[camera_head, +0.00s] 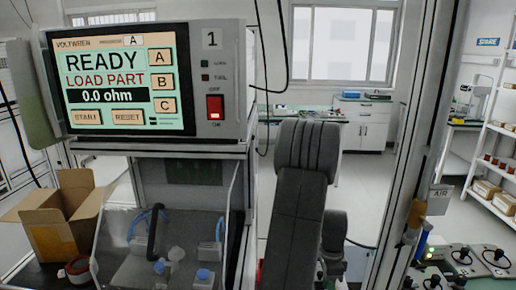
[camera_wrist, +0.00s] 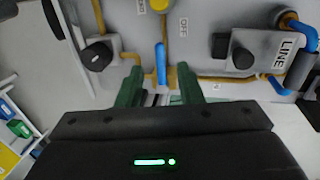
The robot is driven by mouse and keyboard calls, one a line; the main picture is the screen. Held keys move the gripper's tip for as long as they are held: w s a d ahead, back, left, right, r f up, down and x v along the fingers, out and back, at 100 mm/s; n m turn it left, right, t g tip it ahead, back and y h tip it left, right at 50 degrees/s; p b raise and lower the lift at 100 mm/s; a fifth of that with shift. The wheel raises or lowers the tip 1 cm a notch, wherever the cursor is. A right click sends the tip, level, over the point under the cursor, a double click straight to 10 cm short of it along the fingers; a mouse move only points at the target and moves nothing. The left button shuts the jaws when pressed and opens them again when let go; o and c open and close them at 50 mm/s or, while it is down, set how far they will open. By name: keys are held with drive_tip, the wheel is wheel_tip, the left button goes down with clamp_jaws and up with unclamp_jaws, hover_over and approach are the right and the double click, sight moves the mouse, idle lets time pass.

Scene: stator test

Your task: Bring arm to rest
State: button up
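My arm (camera_head: 300,200), dark grey, rises in the middle of the head view, with its upper link upright and bent over at the top. My gripper is not visible in the head view. In the wrist view my gripper (camera_wrist: 158,84) has two green fingers standing apart with a gap between them. A blue lever (camera_wrist: 161,62) on a yellow pipe shows in line with that gap, just past the fingertips. I see nothing held between the fingers, and I cannot tell how far the lever is from them.
A panel with a LINE label (camera_wrist: 287,48) and black knobs fills the wrist view's top. The tester (camera_head: 150,85) reads READY, LOAD PART, 0.0 ohm. A clear-walled fixture and open cardboard box (camera_head: 50,235) are at left. A metal post (camera_head: 395,150) and shelf stand right. Floor behind is clear.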

drive_tip(key=f, duration=0.2)
drive_tip(key=shift+s+f, duration=0.3)
drive_tip(key=shift+f, duration=0.05)
drive_tip(key=shift+w+f+m+p, duration=0.2)
drive_tip(key=shift+m+p, duration=0.1)
drive_tip(key=shift+m, duration=0.2)
